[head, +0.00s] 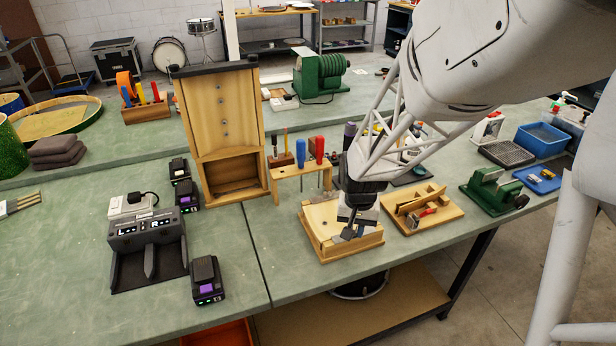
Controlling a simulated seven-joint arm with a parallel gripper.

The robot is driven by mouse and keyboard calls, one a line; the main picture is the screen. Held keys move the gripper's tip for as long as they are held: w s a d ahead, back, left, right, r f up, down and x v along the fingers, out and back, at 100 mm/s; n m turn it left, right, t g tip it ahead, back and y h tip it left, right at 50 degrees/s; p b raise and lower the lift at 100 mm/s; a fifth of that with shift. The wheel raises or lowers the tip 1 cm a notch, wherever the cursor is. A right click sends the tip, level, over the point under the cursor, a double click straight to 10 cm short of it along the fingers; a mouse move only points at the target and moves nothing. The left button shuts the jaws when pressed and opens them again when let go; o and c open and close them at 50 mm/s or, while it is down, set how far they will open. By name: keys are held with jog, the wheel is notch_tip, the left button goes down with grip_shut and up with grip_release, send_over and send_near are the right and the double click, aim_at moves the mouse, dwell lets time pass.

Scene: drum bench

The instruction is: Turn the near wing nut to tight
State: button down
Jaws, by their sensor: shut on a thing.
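A light wooden block fixture (318,228) sits on the green bench near its front edge. My gripper (349,236) reaches down from the upper right onto the right part of this fixture. Its dark fingers are low at the fixture's top and look closed on a small part there, which I take to be the near wing nut. The nut itself is hidden by the fingers or too small to make out, and its angle cannot be seen. The far side of the fixture is partly covered by my gripper.
A wooden tray (448,210) with small parts lies close to the right. A wooden tool rack (289,175) with screwdrivers and a tall wooden cabinet (185,120) stand behind. A green vise (490,208) is farther right.

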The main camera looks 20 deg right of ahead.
jog(key=m, duration=0.4)
jog(key=shift+m, duration=2)
jog(key=c, duration=1.1)
grip_release()
jog(key=shift+c, duration=0.2)
jog(key=shift+r, duration=0.15)
jog(key=shift+r, duration=3.8)
